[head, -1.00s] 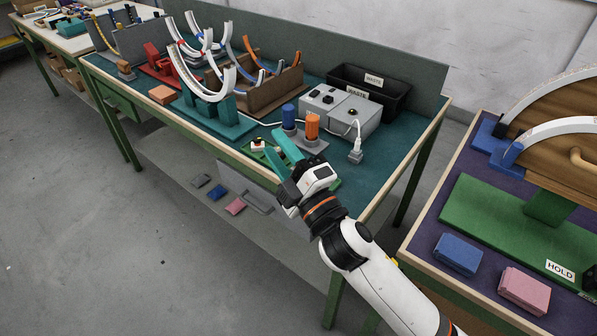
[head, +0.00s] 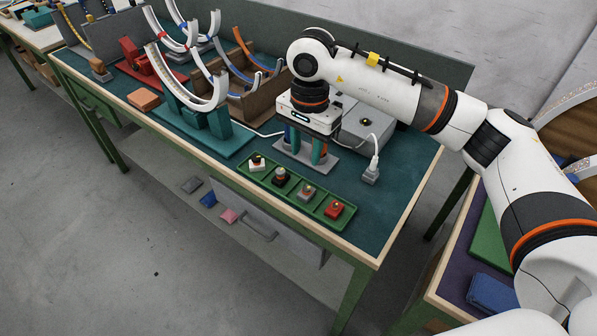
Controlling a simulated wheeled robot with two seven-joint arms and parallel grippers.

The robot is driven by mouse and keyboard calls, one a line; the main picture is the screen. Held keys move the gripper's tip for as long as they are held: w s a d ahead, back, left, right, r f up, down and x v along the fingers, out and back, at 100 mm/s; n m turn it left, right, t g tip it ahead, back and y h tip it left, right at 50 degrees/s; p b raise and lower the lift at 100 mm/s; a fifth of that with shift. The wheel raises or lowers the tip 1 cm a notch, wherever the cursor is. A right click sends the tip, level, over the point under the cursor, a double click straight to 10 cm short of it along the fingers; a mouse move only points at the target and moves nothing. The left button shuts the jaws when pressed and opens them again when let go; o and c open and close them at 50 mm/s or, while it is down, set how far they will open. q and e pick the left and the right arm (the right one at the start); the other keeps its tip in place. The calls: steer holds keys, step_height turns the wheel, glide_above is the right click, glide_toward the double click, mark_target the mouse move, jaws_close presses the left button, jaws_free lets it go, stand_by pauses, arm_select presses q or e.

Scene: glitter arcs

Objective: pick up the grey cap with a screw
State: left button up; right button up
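A green tray (head: 318,207) near the table's front edge holds several small parts in a row. One part (head: 306,193) looks grey with a small detail on top and may be the grey cap; at this size I cannot make out a screw. My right gripper (head: 305,155) points down beyond the tray, over a grey base plate (head: 325,168). Its teal fingers are apart, close to the blue and orange cylinders on that plate. The hand partly hides them, and I cannot tell whether the fingers touch them. My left gripper is out of view.
A grey block with a white plug and cable (head: 371,172) stands right of the base plate. A grey box (head: 365,130) is behind, partly hidden by my arm. Teal stands (head: 205,125) with white arcs are to the left. The table's front right corner is clear.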

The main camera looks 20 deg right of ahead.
steer(key=p, duration=0.1)
glide_above(308, 186)
step_height(308, 186, down, 6)
steer(key=shift+r, duration=0.1)
steer(key=shift+f, duration=0.3)
step_height(308, 186, down, 4)
steer(key=shift+f+p, duration=0.15)
steer(key=shift+p, duration=0.4)
steer(key=shift+f, duration=0.25)
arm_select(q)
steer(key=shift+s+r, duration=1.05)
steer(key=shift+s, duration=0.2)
arm_select(e)
steer(key=c, duration=0.7)
